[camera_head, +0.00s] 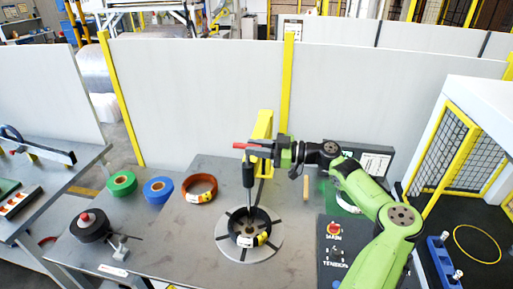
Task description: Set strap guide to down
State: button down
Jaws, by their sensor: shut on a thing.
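The strap guide (248,174) looks like a black upright cylinder with a thin rod below it, beside a yellow post (262,126). A red handle-like part (240,145) shows at its top. My gripper (260,149) reaches in from the right and is shut at the top of the guide, by the red part; the exact contact is too small to tell. The rod points down over a dark coil (243,239) with a yellow label. The coil lies on a round grey slotted plate (222,236).
An orange-brown coil (188,195), a blue roll (158,194) and a green roll (122,181) lie to the left on the grey table (180,250). A black spool (88,228) is farther left. A control panel with a red button (334,230) is right of the plate. Pale partitions (200,95) stand behind.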

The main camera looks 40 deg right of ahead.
notch_tip(320, 180, down, 5)
jog(key=b, duration=0.4)
jog(key=shift+r, duration=0.15)
jog(key=c, duration=1.1)
grip_release()
jog(key=shift+o, duration=0.2)
jog(key=shift+r, duration=0.1)
jog(key=b+v, duration=0.1)
jog(key=v, duration=1.5)
